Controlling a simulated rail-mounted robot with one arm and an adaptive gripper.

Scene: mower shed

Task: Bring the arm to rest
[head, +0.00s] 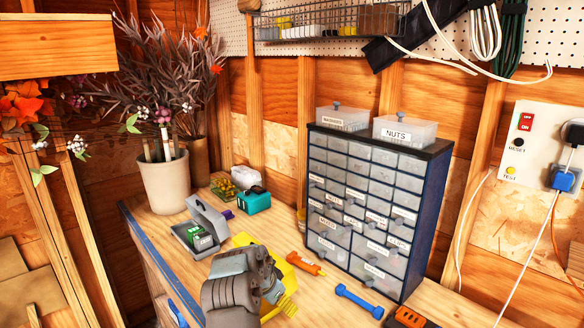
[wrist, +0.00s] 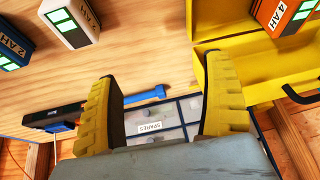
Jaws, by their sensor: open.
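My gripper (head: 284,305) is at the lower middle of the head view, over the front part of the workbench (head: 160,232). In the wrist view its two yellow fingers stand wide apart with nothing between them (wrist: 162,70). The gripper appears to be above the bench top and holds nothing. Part of the hand and the near bench is hidden behind my arm in the head view.
A blue drawer cabinet (head: 366,190) stands right of my gripper. A blue bar-shaped tool (head: 358,301), an orange tube (head: 306,263), a yellow case (wrist: 268,50) and a grey open case (head: 207,226) lie nearby. A potted plant (head: 166,184) stands left. Cables hang at right.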

